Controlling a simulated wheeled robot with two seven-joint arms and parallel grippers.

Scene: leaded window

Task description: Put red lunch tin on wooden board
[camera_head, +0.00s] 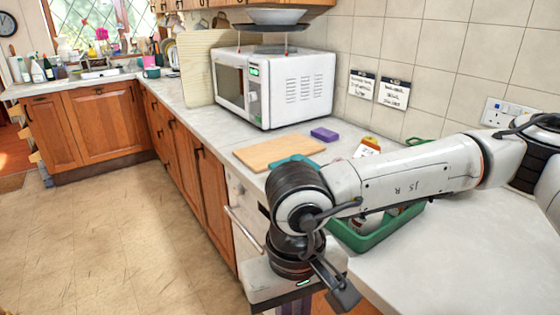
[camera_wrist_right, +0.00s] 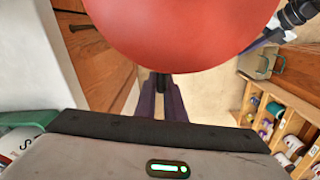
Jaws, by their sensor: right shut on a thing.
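The wooden board (camera_head: 268,153) lies flat on the counter in front of the microwave, and its top is bare in the head view. My right gripper (camera_head: 338,290) is low at the counter's front edge, nearer than the board and below it in the picture. In the right wrist view a large, smooth, rounded red thing, which I take for the red lunch tin (camera_wrist_right: 185,35), fills the top middle. The right gripper's dark fingers (camera_wrist_right: 163,85) meet its lower edge and are shut on it. The tin does not show in the head view. My left gripper is not in view.
A teal item (camera_head: 294,160) lies at the board's near right edge, partly behind my arm. A purple block (camera_head: 324,134) lies to the board's right. A green tray (camera_head: 375,232) sits under my right forearm. The white microwave (camera_head: 285,85) stands behind the board.

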